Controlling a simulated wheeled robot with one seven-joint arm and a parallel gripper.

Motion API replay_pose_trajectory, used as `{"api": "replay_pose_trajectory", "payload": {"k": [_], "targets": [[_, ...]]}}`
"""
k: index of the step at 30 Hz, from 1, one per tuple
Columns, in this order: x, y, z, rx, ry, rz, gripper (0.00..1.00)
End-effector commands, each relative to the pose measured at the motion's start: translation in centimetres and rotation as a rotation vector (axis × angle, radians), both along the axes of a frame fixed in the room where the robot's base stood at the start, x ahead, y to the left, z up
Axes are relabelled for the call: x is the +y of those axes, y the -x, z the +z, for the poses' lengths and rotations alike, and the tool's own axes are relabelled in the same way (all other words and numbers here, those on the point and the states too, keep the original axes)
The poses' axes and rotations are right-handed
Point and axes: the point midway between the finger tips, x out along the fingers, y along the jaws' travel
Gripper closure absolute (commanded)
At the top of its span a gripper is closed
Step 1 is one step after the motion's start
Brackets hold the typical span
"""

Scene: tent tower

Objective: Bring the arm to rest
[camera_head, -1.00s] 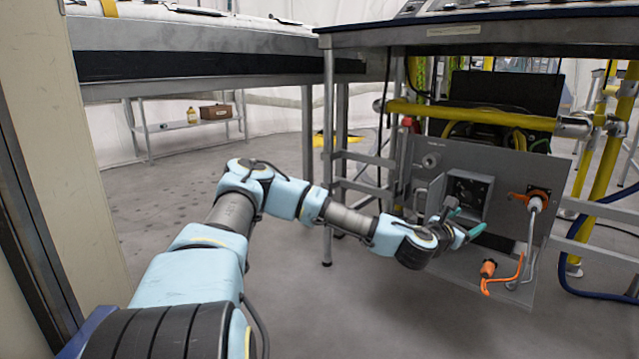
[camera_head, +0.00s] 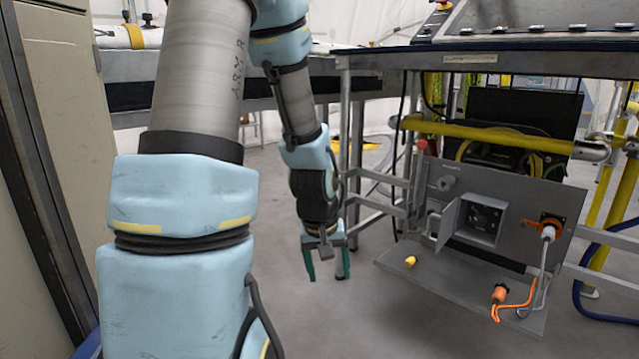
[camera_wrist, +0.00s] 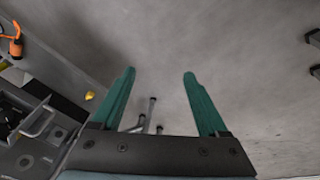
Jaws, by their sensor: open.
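My gripper (camera_head: 327,275) hangs below my raised, folded arm in the head view, with its green fingers pointing down. It is left of the grey equipment panel (camera_head: 470,205) and apart from it. In the wrist view my gripper (camera_wrist: 160,80) has its two green fingers spread wide with nothing between them. Grey floor lies beyond the fingertips.
The panel has an open-doored box (camera_head: 478,222), an orange-handled connector (camera_head: 550,228), and a lower shelf (camera_head: 450,285) holding a small yellow piece (camera_head: 410,261) and an orange plug (camera_head: 499,293). A workbench (camera_head: 480,57) stands above. Yellow pipes (camera_head: 490,137) run behind. A beige wall (camera_head: 55,130) is close at left.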

Motion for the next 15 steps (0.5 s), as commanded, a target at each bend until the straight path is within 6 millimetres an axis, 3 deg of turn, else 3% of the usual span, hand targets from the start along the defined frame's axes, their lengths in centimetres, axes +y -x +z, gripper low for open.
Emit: {"api": "replay_pose_trajectory", "payload": {"k": [1,3,9,12,15], "targets": [[1.6,0.6,1.7,-0.003,-0.031,-0.011,0.23],[3.5,1.6,3.1,0.006,-0.066,-0.032,0.23],[7.5,4.7,6.6,0.036,-0.120,-0.073,0.23],[8.9,6.1,8.3,0.052,-0.130,-0.092,0.23],[8.7,5.9,10.5,0.055,-0.129,-0.092,0.23]]}}
